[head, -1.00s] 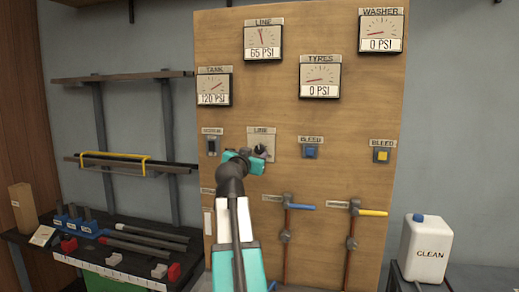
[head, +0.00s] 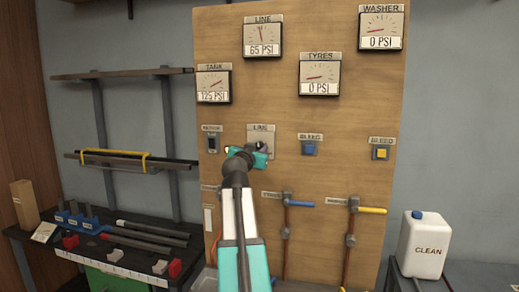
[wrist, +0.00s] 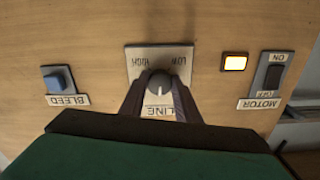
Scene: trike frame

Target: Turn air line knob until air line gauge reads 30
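The line gauge (head: 262,38) at the top of the wooden panel reads 65 PSI. The line knob (wrist: 159,82) is a round grey knob with a white mark on a plate labelled HIGH and LOW; the wrist view shows it upside down. The white mark points down in that view, toward the LINE label (wrist: 160,112). My gripper (wrist: 159,85) is at the knob, one dark finger close against each side, and appears shut on it. In the head view my gripper (head: 258,150) covers most of the knob.
The motor switch (head: 212,142) and a lit amber lamp (wrist: 234,63) are beside the knob, and a blue bleed button (head: 308,149) is on the other side. The tank gauge (head: 214,84) reads 125 PSI. Valves with blue (head: 301,204) and yellow (head: 371,210) handles are below.

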